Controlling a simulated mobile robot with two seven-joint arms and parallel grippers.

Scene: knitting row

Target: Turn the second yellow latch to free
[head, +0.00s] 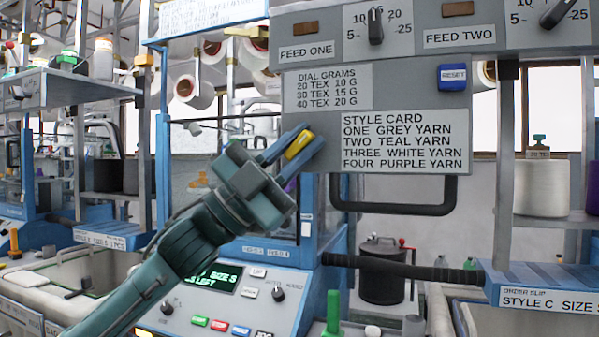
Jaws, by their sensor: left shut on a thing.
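A yellow latch (299,145) sits at the lower left of the grey feed panel (325,130), beside the style card sign. It is tilted, with its upper end to the right. My left gripper (294,146) reaches up from the lower left and is shut on this latch, with a blue-grey finger on either side. The gripper hides part of the latch and its mount. I cannot tell from this view which latch in the row it is. My right gripper is not in view.
The dial signs and a blue reset button (452,77) are on the panel. A dark tube handle (405,209) hangs below it. A control console (232,300) with coloured buttons stands under my left arm. A blue post (310,210) stands close to the gripper's right.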

